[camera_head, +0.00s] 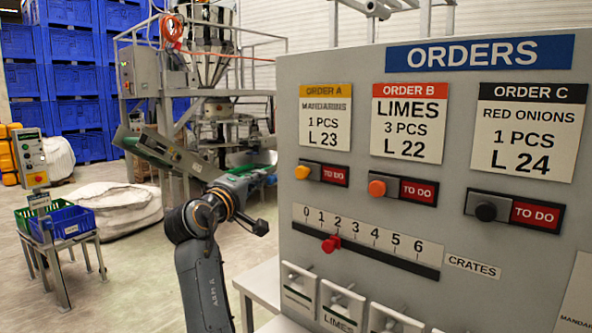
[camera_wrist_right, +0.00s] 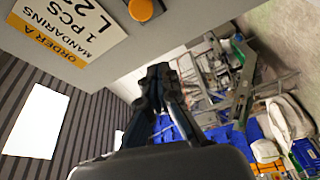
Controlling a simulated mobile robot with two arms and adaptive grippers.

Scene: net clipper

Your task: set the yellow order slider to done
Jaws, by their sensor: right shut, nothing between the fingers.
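The yellow order slider (camera_head: 302,172) is a yellow-orange knob at the left end of its dark track, under the Order A card (camera_head: 325,117). A red "TO DO" label (camera_head: 334,176) shows to its right. An orange knob at the top of the right wrist view (camera_wrist_right: 141,9), beside the Order A card (camera_wrist_right: 72,28), seems to be this one. My right gripper (camera_head: 271,179) is just left of the board's left edge in the head view, apart from the slider. In the wrist view its dark fingers (camera_wrist_right: 158,72) are together and empty. My left gripper is not in view.
The grey board (camera_head: 445,230) also carries the orange Order B knob (camera_head: 377,188), the black Order C knob (camera_head: 486,212) and a red crates slider (camera_head: 331,244). Machinery and blue crates (camera_head: 75,75) stand behind at left.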

